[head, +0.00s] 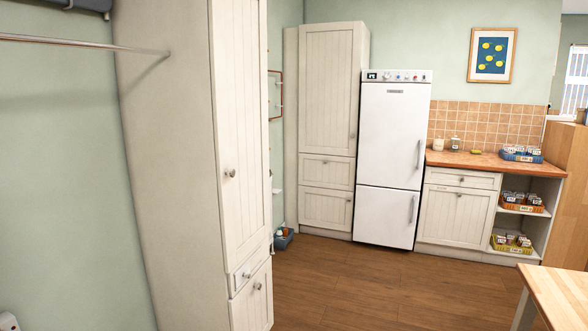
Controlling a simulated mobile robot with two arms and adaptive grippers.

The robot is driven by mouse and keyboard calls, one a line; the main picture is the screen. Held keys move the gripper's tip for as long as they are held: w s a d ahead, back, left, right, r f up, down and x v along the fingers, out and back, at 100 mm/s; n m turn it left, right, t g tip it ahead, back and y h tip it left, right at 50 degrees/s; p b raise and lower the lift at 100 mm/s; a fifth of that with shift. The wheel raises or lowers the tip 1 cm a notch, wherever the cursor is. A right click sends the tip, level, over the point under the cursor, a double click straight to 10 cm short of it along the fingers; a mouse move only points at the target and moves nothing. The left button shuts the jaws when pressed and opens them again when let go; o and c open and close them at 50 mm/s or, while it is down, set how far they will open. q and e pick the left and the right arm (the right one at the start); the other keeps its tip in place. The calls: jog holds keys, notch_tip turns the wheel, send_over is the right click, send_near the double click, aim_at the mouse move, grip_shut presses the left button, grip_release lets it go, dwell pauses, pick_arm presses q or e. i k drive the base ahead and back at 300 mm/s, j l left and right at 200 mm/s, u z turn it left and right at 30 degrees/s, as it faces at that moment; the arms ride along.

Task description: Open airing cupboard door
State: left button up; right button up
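A tall cream cupboard stands close on the left, seen at an angle. Its long upper panelled door (240,120) is shut and has a small round metal knob (230,173). A drawer (248,268) and a lower door (254,300) are below it, both shut. Another tall cream cupboard (327,90) stands at the back beside the fridge, with its upper door shut and two drawer fronts below. No label shows which one is the airing cupboard. Neither of my grippers is in view.
A white fridge-freezer (393,150), a base unit (456,212) and open shelves with crates (512,243) line the back. A wooden table corner (560,290) is at lower right. The wooden floor (350,285) between is clear. A metal rail (90,43) crosses upper left.

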aim_at(238, 28)
jog(key=i+l, duration=0.2)
jog(key=i, duration=0.3)
jog(key=i+l, duration=0.2)
jog(key=i, duration=0.35)
